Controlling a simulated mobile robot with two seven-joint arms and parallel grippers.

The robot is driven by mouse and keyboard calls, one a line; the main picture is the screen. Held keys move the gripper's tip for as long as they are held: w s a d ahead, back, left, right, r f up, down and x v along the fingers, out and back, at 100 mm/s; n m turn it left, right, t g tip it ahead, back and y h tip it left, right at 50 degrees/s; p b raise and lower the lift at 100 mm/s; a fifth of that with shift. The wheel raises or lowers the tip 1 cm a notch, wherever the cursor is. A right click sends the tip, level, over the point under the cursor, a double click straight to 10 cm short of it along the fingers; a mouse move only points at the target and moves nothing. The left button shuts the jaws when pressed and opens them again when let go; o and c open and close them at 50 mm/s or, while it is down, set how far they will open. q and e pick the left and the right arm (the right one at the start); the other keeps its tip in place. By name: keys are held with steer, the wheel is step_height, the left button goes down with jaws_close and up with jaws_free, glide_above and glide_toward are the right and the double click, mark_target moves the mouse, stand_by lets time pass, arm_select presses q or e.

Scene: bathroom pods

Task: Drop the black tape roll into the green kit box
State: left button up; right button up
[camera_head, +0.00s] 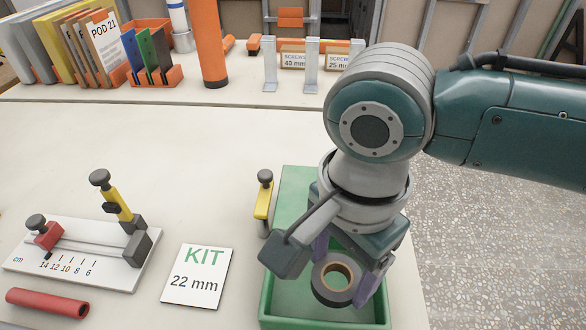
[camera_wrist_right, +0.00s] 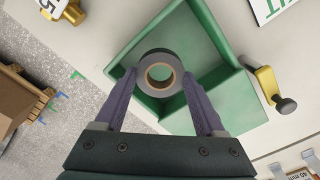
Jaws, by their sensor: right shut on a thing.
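The black tape roll (camera_head: 334,280) has a tan inner ring and hangs between the purple fingers of my right gripper (camera_head: 345,276). It also shows in the right wrist view (camera_wrist_right: 159,74), with a finger of the right gripper (camera_wrist_right: 160,80) at each side. The right gripper is shut on the roll, above the green kit box (camera_head: 268,306). The box is open at the top, and its green walls and floor show around the roll in the right wrist view (camera_wrist_right: 212,38). My arm hides part of the box in the head view. My left gripper is not in view.
A yellow clamp (camera_head: 263,203) stands against the box's left side. A "KIT 22 mm" card (camera_head: 197,275), a measuring jig (camera_head: 85,255) and a red tube (camera_head: 47,302) lie to the left. Binders and an orange cylinder (camera_head: 209,45) stand behind. The middle of the table is clear.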

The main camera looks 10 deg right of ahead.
steer(key=o, duration=1.3)
step_height(320, 180, up, 10)
steer(key=shift+p, duration=1.05)
